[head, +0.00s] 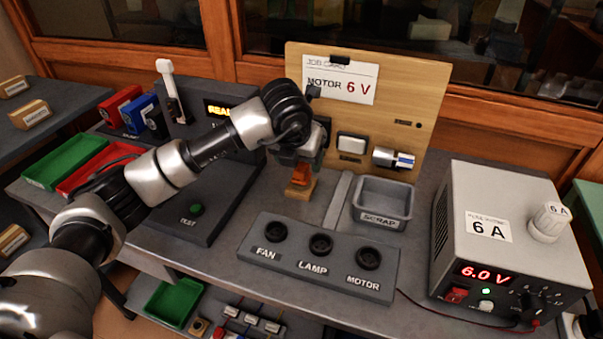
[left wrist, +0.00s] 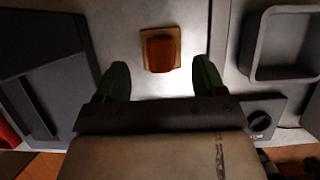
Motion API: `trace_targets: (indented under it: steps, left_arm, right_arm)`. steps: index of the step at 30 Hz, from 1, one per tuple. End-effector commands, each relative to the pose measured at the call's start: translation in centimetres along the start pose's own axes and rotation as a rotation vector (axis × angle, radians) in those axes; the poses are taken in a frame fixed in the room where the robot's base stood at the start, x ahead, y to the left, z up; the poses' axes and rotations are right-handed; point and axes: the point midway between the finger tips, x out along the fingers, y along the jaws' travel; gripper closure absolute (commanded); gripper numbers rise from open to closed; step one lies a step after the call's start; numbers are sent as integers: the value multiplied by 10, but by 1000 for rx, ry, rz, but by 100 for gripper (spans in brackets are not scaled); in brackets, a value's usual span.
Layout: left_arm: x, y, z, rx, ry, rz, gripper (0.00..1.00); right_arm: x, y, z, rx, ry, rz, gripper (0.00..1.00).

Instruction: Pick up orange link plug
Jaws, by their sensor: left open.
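The orange link plug (head: 302,172) sits on a small wooden block (head: 297,193) on the grey bench, below the wooden job-card board. In the left wrist view the plug (left wrist: 159,54) lies on its block, ahead of and between the two green fingertips. My left gripper (head: 307,150) is above and behind the plug in the head view; the wrist view shows its fingers (left wrist: 160,82) spread apart with nothing between them. The plug appears apart from both fingers. My right gripper does not show.
A grey scrap tray (head: 383,204) stands right of the plug. A socket panel (head: 322,257) marked fan, lamp and motor lies in front. A power supply (head: 505,240) stands at right, and a test unit (head: 185,205) at left. The job-card board (head: 409,100) rises behind.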

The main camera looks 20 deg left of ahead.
Motion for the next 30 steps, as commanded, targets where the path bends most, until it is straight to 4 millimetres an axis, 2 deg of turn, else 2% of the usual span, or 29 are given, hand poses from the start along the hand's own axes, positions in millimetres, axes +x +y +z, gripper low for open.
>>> trace_targets:
  steps: [3,7,16,26,27,30]
  left_arm:
    - [20,0,-3,1,6,1,30]
    - [35,0,-2,1,4,-1,30]
    - [41,0,-2,3,2,-1,30]
    - [40,0,-2,3,2,-1,80]
    - [40,0,-2,3,1,-1,84]
    - [40,0,-2,2,1,-1,84]
  right_arm:
    - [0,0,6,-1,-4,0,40]
    - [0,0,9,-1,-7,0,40]
    - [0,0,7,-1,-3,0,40]
    - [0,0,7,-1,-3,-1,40]
    - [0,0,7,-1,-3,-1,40]
    - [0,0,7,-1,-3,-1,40]
